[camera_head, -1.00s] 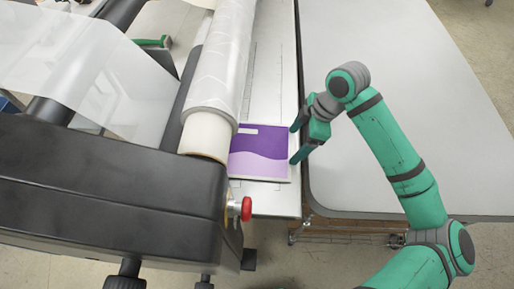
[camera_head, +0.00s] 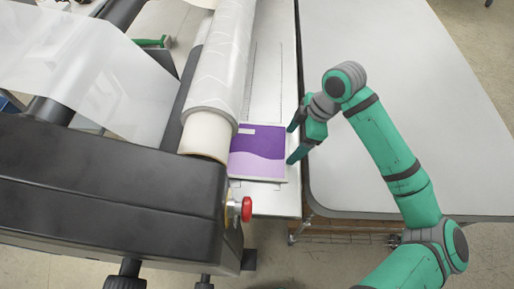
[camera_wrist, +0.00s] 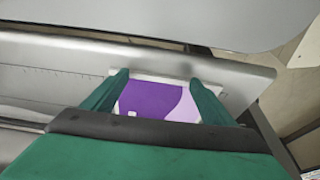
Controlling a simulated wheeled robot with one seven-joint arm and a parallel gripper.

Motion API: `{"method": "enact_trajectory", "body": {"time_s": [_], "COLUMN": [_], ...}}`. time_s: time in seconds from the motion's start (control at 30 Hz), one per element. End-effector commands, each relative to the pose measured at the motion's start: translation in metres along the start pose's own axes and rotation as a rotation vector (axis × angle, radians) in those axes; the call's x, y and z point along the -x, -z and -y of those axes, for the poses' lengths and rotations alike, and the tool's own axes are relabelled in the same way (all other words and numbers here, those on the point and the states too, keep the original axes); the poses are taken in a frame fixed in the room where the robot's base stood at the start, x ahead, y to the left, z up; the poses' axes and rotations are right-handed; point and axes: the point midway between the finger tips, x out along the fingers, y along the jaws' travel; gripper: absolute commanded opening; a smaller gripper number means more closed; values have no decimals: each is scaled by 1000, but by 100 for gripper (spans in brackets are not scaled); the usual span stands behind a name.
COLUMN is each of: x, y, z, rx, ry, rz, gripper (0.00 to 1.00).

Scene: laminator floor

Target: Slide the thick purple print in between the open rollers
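The purple print (camera_head: 258,152), a flat board with a dark and a light purple area and a white edge, lies on the laminator's metal feed table (camera_head: 270,203). Its left edge is close to the rollers (camera_head: 207,137); whether it reaches under them is hidden. My gripper (camera_head: 292,143) is at the print's right edge with its fingers spread apart. In the wrist view the print (camera_wrist: 155,100) shows between the two open fingertips (camera_wrist: 160,82). I cannot tell whether the fingers touch it. The gap between the rollers is hidden from above.
A red stop button (camera_head: 246,209) sticks out from the black laminator housing (camera_head: 120,190). A green-handled tool (camera_head: 152,42) lies behind the rollers. A broad grey table (camera_head: 400,100) to the right is clear.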

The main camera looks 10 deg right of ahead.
Motion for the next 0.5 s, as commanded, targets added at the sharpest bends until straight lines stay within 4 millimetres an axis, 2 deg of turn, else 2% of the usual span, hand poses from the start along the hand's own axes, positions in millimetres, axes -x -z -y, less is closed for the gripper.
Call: {"method": "enact_trajectory", "body": {"time_s": [0.5], "x": [0], "y": [-4], "z": [7], "rx": [-5], "ry": [2], "rz": [4], "gripper": [78]}}
